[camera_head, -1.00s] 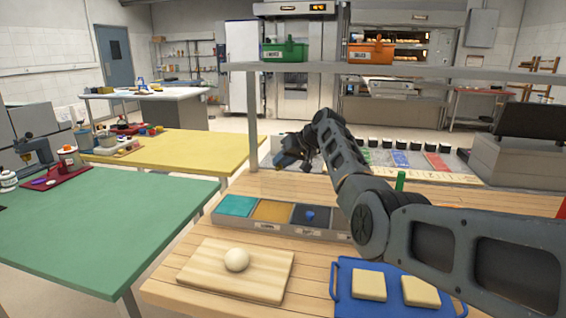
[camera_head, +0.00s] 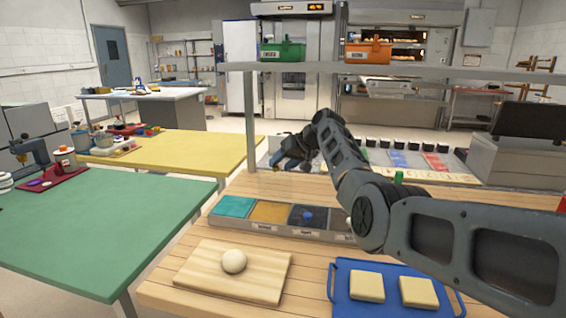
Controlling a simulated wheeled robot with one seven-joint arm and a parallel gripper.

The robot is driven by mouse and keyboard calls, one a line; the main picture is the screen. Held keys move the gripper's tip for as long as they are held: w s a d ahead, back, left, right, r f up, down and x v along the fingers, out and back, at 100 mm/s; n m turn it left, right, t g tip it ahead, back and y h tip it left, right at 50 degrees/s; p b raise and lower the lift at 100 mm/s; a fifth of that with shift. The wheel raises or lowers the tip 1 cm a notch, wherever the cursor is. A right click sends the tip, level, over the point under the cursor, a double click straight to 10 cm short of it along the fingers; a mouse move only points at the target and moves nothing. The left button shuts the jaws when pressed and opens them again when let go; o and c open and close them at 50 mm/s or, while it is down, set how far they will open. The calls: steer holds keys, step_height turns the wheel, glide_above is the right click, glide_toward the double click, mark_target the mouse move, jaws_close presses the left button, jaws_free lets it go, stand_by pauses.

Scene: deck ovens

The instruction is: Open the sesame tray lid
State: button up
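A long topping tray (camera_head: 236,224) stands on the wooden bench. Its compartments show a teal top (camera_head: 233,206), a mustard top (camera_head: 270,211) and a dark blue-grey top (camera_head: 297,214) with a blue knob (camera_head: 308,215). My arm hides the tray's right end. Small labels sit on its front, too small to read surely, so I cannot tell which compartment is sesame. My gripper (camera_head: 287,160) hangs behind the tray, above the bench's far edge, apart from the tops. Its fingers are small and dark, and their opening is unclear.
A dough ball (camera_head: 234,261) rests on a wooden board (camera_head: 210,275) in front of the tray. A blue tray (camera_head: 345,309) with two pale slabs lies to its right. A shelf rail (camera_head: 420,71) on a post (camera_head: 249,120) spans above the bench. A green table (camera_head: 95,235) is at left.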

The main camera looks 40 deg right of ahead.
steer(key=shift+a, duration=0.15)
steer(key=v, duration=0.7)
steer(key=shift+s+r+b, duration=0.2)
steer(key=shift+r+b, duration=0.05)
steer(key=shift+b, duration=0.05)
stand_by(0.4)
